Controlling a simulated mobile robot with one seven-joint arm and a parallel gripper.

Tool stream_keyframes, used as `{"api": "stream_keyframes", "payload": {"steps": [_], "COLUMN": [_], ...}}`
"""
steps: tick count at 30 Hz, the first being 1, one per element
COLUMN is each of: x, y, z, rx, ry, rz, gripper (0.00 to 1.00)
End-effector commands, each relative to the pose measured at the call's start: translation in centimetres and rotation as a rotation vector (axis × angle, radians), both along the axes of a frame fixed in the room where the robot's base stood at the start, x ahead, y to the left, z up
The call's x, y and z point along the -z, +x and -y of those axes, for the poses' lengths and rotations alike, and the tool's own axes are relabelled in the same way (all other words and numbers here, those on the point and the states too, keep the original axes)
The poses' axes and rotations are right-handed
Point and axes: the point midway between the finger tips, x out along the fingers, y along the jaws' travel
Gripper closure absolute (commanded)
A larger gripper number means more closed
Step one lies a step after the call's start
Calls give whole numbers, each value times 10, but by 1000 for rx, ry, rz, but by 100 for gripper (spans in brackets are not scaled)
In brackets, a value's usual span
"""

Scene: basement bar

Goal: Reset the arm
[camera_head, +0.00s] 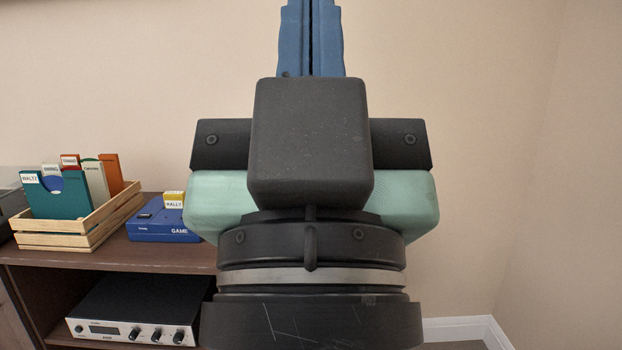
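My gripper (311,10) is in the middle of the head view, close to the camera and pointing up. Its two blue fingers stand side by side with only a thin dark line between them, so it looks shut. The fingertips run off the top edge. I see nothing held in the part that shows. The dark and pale green gripper body and wrist fill the centre and hide what is behind them.
On the left, a brown shelf unit (110,258) holds a wooden crate (85,232) of record sleeves, a blue game box (160,228) with a yellow cartridge (174,199), and a silver amplifier (135,310) below. A bare beige wall (480,90) stands behind; the right side looks clear.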

Motion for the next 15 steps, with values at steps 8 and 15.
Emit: {"api": "stream_keyframes", "payload": {"steps": [8,15], "x": [-105,-180], "y": [1,1], "z": [0,0], "rx": [-2,-3], "ry": [1,1], "rz": [-1,-1], "gripper": [100,100]}}
